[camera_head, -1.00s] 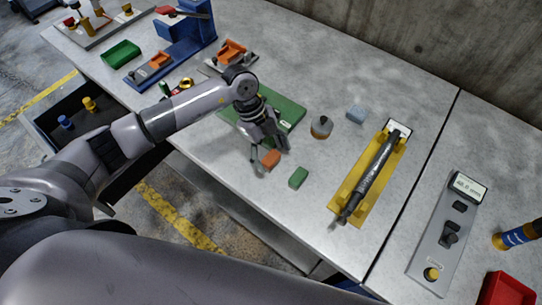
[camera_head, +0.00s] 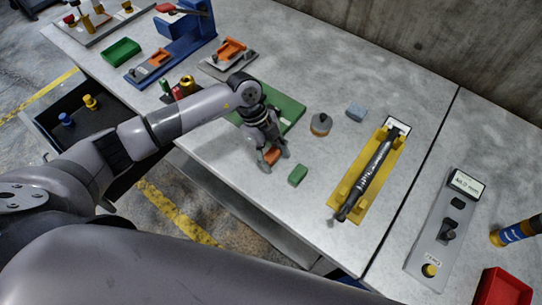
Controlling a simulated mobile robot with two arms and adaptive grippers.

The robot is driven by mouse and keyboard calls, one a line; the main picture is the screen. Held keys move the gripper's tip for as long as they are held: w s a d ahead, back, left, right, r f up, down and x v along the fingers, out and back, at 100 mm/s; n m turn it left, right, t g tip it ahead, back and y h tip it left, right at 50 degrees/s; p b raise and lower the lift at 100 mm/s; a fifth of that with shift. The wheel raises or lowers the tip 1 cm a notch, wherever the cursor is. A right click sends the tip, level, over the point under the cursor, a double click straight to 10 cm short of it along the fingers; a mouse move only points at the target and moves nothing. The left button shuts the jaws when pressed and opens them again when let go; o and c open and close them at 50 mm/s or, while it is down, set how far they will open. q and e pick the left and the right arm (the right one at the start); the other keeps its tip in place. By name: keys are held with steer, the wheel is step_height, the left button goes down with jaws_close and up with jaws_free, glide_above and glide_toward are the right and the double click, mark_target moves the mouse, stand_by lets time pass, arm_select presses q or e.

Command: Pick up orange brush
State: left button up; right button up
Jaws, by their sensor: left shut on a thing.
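The orange brush (camera_head: 271,156) is a small orange block-like piece near the front edge of the grey workbench (camera_head: 225,175). My left gripper (camera_head: 272,162) comes down over it from above and is shut on it, with a finger on either side. The fingers hide part of the brush, and I cannot tell whether it still touches the bench. My right gripper is not in view.
A green block (camera_head: 298,174) lies just right of the gripper. A green mat (camera_head: 288,112) is behind it. A round grey-and-orange item (camera_head: 321,124), a blue block (camera_head: 356,112) and a yellow tray (camera_head: 349,198) with a black tool stand to the right.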

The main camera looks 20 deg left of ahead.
mark_target(274, 156)
arm_select(q)
steer(key=c, duration=0.3)
steer(key=shift+c, duration=0.2)
steer(key=shift+r, duration=0.1)
step_height(274, 156, up, 20)
steer(key=b, duration=0.3)
steer(key=shift+b, duration=0.3)
